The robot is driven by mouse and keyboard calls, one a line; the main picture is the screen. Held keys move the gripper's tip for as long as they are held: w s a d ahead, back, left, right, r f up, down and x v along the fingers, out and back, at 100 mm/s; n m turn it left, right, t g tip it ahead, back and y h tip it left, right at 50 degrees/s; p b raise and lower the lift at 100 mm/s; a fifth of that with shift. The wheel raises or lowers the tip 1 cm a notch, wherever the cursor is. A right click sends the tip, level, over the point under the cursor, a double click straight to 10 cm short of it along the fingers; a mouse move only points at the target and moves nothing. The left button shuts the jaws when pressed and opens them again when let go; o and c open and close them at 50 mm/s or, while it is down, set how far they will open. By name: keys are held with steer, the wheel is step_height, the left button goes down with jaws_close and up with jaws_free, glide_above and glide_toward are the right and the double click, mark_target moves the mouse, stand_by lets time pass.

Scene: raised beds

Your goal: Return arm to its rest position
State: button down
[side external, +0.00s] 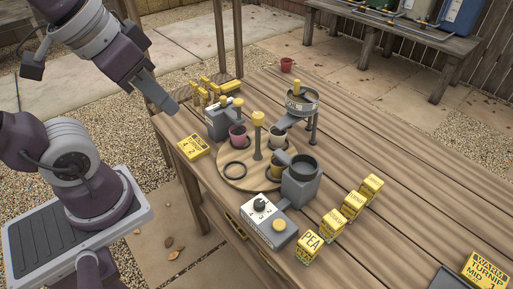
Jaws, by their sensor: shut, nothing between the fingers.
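My gripper (167,104) is at the upper left of the side external view. It points down and to the right, in the air near the table's left edge. Its fingers are shut with nothing visible between them. It is apart from everything on the wooden table (385,160). The purple and grey links of my arm fill the left side of the view.
A round wooden board (232,176) holds small cups and a yellow-topped post (258,130). A grey dial box (264,218), a grey cup holder (300,182) and several yellow packets (353,204) stand nearby. A yellow card (194,147) lies at the left edge. The table's right side is mostly clear.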

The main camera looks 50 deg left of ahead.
steer(key=shift+s+d+f, duration=0.15)
steer(key=shift+s+f, duration=0.2)
steer(key=shift+s, duration=0.3)
